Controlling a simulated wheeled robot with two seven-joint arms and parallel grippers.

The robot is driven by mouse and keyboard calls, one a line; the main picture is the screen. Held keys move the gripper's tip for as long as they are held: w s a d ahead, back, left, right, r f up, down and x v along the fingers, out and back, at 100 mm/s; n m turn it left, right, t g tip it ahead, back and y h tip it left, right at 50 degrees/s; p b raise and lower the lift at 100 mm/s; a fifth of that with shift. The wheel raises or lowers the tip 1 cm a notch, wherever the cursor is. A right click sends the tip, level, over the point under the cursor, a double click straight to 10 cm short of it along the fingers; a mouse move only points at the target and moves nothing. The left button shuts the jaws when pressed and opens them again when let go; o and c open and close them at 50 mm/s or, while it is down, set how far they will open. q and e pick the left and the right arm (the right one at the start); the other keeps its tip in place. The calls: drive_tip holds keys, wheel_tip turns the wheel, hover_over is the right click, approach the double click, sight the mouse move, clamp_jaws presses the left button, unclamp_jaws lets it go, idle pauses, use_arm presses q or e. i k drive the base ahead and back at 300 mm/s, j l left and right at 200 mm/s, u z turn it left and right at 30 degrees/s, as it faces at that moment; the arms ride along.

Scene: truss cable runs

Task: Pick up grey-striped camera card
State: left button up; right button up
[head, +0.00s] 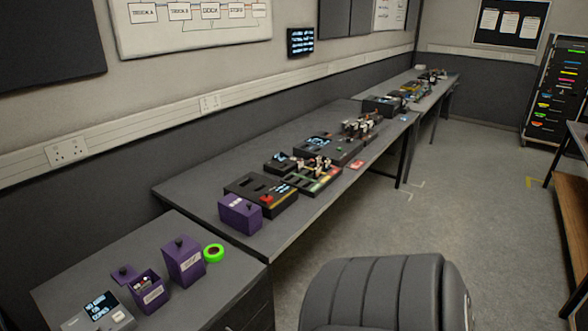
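I cannot pick out a grey-striped camera card in the head view; things on the desks are small at this distance. An open purple box (152,293) on the near desk holds small, pale and dark items that I cannot identify. Its lid (124,275) lies beside it. A closed purple box (184,260) stands to its right, and another purple box (240,215) stands on the middle desk. A small red card-like piece (357,164) lies near that desk's front edge. Neither of my grippers is in view.
A green tape roll (214,253) and a grey device with a lit screen (100,312) are on the near desk. Black consoles (262,193) line the middle desk (330,187). A dark grey chair (385,295) stands in front. The floor (450,205) to the right is open.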

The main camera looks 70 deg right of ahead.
sight(300, 164)
drive_tip(key=z, duration=2.15)
